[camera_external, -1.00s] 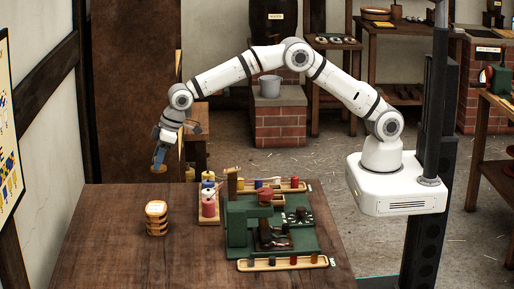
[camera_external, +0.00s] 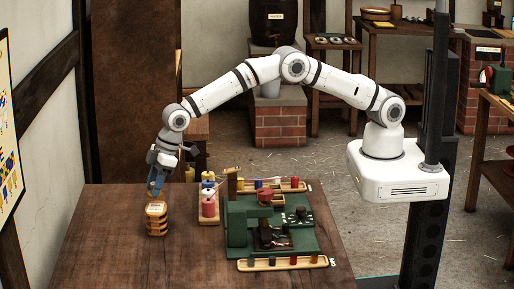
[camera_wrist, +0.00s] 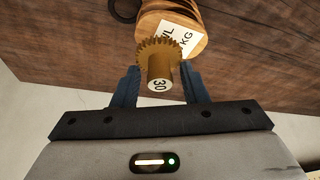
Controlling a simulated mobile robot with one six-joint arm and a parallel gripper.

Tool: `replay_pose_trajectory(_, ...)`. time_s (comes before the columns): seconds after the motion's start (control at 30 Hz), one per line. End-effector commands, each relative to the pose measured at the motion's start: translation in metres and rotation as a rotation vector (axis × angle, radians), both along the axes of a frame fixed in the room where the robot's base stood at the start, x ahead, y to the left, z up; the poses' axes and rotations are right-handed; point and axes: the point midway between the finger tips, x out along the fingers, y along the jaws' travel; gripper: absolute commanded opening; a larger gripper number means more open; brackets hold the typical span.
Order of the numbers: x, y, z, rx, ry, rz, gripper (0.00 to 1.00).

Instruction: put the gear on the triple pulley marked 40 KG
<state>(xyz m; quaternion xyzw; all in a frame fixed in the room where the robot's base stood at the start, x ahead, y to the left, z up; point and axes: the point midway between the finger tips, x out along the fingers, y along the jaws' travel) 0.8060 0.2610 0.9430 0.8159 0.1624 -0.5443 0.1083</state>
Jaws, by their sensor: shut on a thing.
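The triple pulley (camera_external: 157,223) is a stack of wooden discs standing upright on the left part of the table, with a white label on top. In the wrist view the pulley (camera_wrist: 194,40) shows a label reading KG; its number is covered by the gear. My gripper (camera_external: 155,190) is just above and behind the pulley. In the wrist view it is shut on the gear (camera_wrist: 158,58), a brass toothed wheel with a hub marked 30. The gear overlaps the pulley's top edge in that view; I cannot tell whether they touch.
A green machine (camera_external: 238,220) stands on the table to the right of the pulley. Spools on a wooden rack (camera_external: 208,219) stand between them. A wooden tray (camera_external: 285,264) with several small pieces lies in front. The table left of the pulley (camera_external: 95,235) is clear.

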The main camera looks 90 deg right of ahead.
Motion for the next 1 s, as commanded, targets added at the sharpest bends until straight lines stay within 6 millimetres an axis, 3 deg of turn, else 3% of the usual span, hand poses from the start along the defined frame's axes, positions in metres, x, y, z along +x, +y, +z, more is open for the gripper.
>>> replay_pose_trajectory(0.17,0.000,0.000,-0.023,0.000,0.002,-0.001,0.13)
replay_pose_trajectory(0.5,0.000,0.000,-0.029,0.000,0.000,0.000,0.13)
replay_pose_trajectory(0.53,0.000,0.000,-0.029,0.000,0.001,0.000,0.41)
replay_pose_trajectory(0.8,0.000,0.000,-0.028,0.000,0.001,0.000,0.61)
replay_pose_trajectory(1.0,0.000,0.000,-0.027,0.000,0.001,0.000,0.61)
